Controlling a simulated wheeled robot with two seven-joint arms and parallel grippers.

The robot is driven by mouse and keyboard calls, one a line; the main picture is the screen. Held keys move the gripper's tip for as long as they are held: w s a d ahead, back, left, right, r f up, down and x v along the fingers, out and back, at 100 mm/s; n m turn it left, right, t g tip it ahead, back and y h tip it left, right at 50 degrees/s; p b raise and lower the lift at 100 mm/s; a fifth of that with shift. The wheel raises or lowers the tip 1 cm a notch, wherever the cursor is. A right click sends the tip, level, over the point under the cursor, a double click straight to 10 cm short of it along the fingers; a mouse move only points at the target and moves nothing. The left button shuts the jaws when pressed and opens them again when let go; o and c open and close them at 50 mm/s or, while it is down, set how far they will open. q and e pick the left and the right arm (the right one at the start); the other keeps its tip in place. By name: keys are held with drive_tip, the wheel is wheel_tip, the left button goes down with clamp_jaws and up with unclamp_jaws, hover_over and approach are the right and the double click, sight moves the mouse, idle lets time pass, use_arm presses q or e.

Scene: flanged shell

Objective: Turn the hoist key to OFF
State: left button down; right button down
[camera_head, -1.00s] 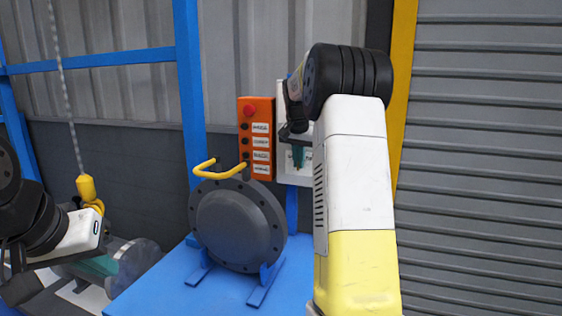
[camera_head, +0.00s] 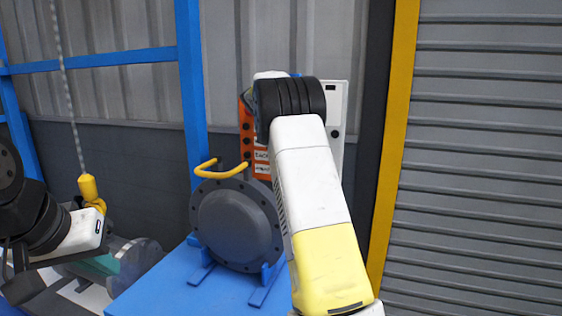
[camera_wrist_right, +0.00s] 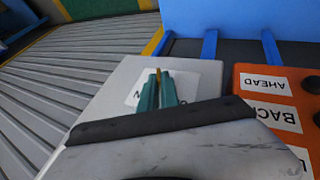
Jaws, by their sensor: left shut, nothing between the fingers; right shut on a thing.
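The hoist key (camera_wrist_right: 158,75) is a small brass-coloured piece between the teal fingertips of my right gripper (camera_wrist_right: 157,86) in the right wrist view. That gripper is shut on it, in front of a pale switch panel (camera_wrist_right: 115,78). A white label on the panel is partly covered by the fingers, so I cannot read the key's setting. In the head view my right arm hides the key and gripper; part of the panel (camera_head: 338,100) shows beside the arm. My left gripper (camera_head: 104,264) is shut and empty at lower left, its teal fingers partly seen.
An orange control box (camera_head: 246,135) with labelled buttons is left of the panel, partly behind my right arm. A yellow hoist hook (camera_head: 88,188) hangs on a chain at left.

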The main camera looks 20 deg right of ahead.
drive_tip(key=shift+w+a+f+n+g+h, duration=0.1)
drive_tip(key=shift+w+a+n+g+h, duration=0.1)
drive_tip(key=shift+g+h, duration=0.4)
drive_tip(key=shift+w+a+f+n+g+h, duration=0.1)
drive_tip(key=shift+n+g+h, duration=0.15)
drive_tip(key=shift+h, duration=0.55)
drive_tip(key=shift+s, duration=0.1)
drive_tip(key=c, duration=1.6)
unclamp_jaws()
drive_tip(key=v, duration=0.7)
drive_tip(key=shift+a+r, duration=0.2)
drive_tip(key=shift+a, duration=0.15)
